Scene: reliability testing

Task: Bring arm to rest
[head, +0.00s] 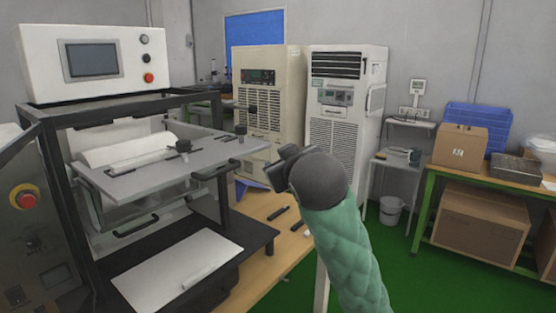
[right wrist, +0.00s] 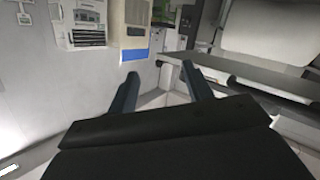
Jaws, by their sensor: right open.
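My right arm (head: 345,245), in a quilted green sleeve, rises from the bottom of the head view. Its black wrist hides most of my right gripper (head: 283,163), which is raised in front of the testing machine's right side. In the right wrist view my right gripper (right wrist: 159,84) has its two fingers spread apart, with nothing between them. My left arm and gripper are in neither view.
The testing machine (head: 50,113) stands at left, its grey plate (head: 150,172) extending toward my right gripper. Black tools (head: 280,212) lie on the wooden bench (head: 262,207). Tall cabinets (head: 345,85) stand behind. A green-framed table (head: 480,177) with boxes is at right; green floor lies between.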

